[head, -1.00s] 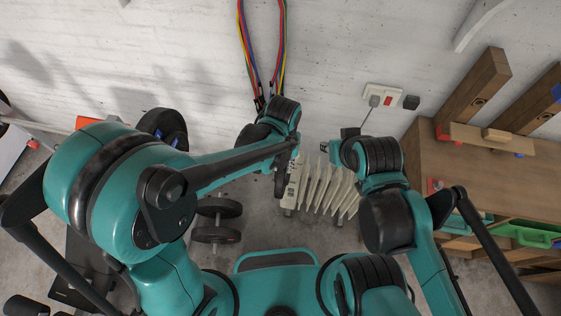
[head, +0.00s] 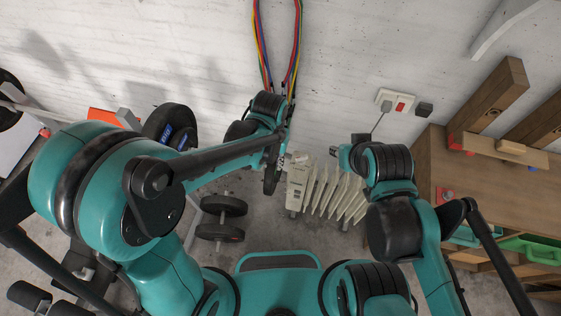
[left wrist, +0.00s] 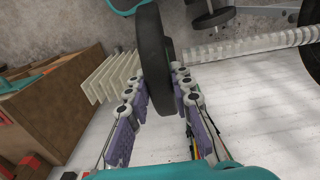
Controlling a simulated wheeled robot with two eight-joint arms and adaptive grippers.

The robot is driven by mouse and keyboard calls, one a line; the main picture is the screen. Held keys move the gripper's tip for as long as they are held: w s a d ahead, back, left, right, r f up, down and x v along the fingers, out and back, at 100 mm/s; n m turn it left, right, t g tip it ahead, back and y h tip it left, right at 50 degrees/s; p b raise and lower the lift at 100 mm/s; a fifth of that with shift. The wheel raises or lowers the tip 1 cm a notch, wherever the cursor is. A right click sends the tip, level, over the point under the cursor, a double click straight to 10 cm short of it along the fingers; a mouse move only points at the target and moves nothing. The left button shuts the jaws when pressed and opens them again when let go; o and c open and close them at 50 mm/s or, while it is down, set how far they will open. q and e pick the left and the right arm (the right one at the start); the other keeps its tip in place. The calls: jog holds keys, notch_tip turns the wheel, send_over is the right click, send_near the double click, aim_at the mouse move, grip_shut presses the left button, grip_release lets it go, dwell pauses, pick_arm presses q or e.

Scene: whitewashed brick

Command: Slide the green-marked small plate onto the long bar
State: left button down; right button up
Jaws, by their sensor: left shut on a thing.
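In the head view my left gripper (head: 279,157) holds the plate (head: 271,180) upright in front of the wall, left of the radiator. In the left wrist view the long bar (left wrist: 250,43), pale and ribbed, runs from just right of the held plate to a large dark plate at the right edge. I cannot tell whether plate and bar touch. My right gripper (head: 336,151) is right of the radiator; its finger opening is unclear.
A white radiator (head: 325,192) stands close to the held plate. A large black plate (head: 168,127) with blue marks is behind my left arm. A dumbbell (head: 220,220) is on the floor. A wooden bench (head: 455,175) stands at the right.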

dwell(0.4)
pick_arm(q)
jog(key=shift+w+a+b, duration=0.4)
jog(key=shift+w+a, duration=1)
jog(key=shift+a, duration=2.9)
jog(key=shift+w+a+b, duration=0.4)
jog(key=shift+w+a, duration=0.95)
jog(key=shift+a, duration=2.9)
jog(key=shift+w+a+b, duration=0.4)
jog(key=shift+w+a, duration=1)
jog(key=shift+a, duration=2.9)
